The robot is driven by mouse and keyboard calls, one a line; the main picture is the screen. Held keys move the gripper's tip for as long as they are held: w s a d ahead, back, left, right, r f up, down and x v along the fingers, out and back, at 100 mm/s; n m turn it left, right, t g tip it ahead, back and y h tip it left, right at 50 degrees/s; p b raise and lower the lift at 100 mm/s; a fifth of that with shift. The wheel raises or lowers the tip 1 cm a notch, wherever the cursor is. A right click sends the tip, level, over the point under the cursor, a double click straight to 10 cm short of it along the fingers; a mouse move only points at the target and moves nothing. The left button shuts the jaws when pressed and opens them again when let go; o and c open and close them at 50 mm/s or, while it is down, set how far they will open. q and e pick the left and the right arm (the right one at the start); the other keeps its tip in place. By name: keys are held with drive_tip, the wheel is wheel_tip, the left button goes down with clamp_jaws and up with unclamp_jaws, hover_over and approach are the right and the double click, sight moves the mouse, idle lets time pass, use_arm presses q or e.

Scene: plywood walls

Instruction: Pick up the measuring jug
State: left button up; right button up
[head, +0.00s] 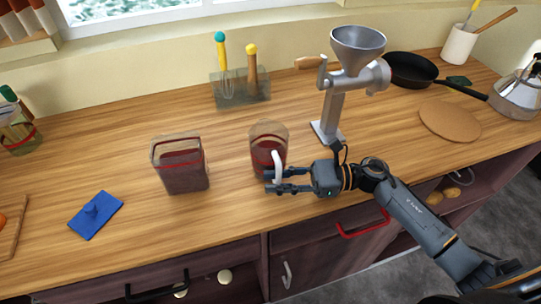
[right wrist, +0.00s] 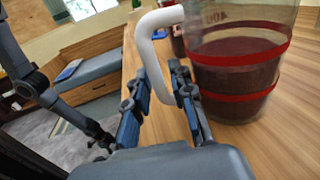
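The measuring jug (head: 268,143) is a clear jug with red bands, dark red contents and a white handle. It stands upright on the wooden counter, and its banded side fills the upper right of the right wrist view (right wrist: 238,75). My right gripper (head: 277,180) is at the jug's near side.
A square container (head: 181,175) with dark red contents stands left of the jug. A metal grinder (head: 335,100) stands close behind on the right. A utensil holder (head: 240,92) is at the back. A blue item (head: 95,215) lies at left. The counter's front edge is near.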

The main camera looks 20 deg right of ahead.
clamp_jaws()
idle(0.4)
drive_tip(key=shift+r, duration=0.1)
drive_tip(key=shift+r+b, duration=0.4)
drive_tip(key=shift+r, duration=0.15)
drive_tip(key=s+r+b, duration=0.3)
drive_tip(key=s+r, duration=0.8)
drive_tip(key=s, duration=0.3)
drive_tip(key=shift+a+r+b, duration=0.3)
drive_tip(key=shift+r+b, duration=0.1)
